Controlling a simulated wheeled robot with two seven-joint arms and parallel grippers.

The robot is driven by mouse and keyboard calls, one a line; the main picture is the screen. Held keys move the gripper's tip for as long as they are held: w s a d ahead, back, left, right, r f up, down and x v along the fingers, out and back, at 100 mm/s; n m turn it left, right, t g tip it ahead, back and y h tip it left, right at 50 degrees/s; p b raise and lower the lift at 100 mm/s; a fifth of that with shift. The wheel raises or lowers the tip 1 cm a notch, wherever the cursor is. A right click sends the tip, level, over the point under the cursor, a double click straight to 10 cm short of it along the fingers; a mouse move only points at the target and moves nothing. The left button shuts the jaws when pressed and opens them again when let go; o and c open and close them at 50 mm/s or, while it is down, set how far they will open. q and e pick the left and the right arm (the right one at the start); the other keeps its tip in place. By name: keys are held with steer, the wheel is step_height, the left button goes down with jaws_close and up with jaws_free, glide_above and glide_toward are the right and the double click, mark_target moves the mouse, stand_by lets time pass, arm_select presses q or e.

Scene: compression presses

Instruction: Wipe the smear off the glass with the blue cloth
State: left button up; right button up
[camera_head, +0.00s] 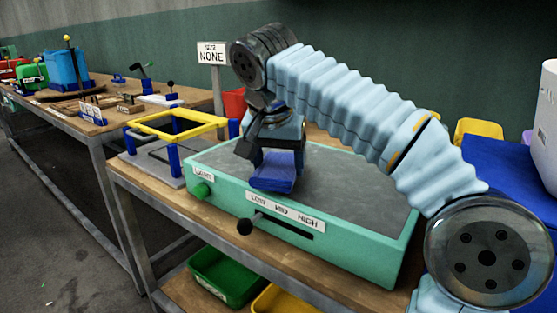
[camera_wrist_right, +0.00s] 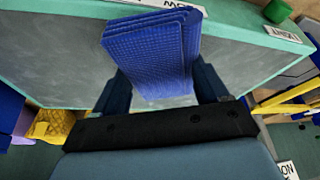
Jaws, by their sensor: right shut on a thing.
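The blue cloth (camera_head: 272,175) is folded into a thick pad and held by my right gripper (camera_head: 277,155). In the right wrist view the cloth (camera_wrist_right: 152,45) shows between the two dark fingers of the gripper (camera_wrist_right: 160,88). The gripper is shut on the cloth and points down over the left part of a grey glass panel (camera_head: 345,190) set in a green box. The cloth is close to the panel near its front edge; I cannot tell if it touches. A pale patch (camera_wrist_right: 165,101) on the panel shows just below the cloth. My left gripper is not in view.
The green box (camera_head: 375,262) has a "LOW MID HIGH" label, a black-knobbed lever (camera_head: 245,227) and a green knob (camera_head: 201,190). A yellow frame on blue posts (camera_head: 175,127) stands to its left. A "NONE" sign (camera_head: 212,54) stands behind. Green (camera_head: 228,275) and yellow bins sit below.

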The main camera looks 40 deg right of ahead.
steer(key=shift+f+b, duration=0.8)
steer(key=shift+f, duration=0.2)
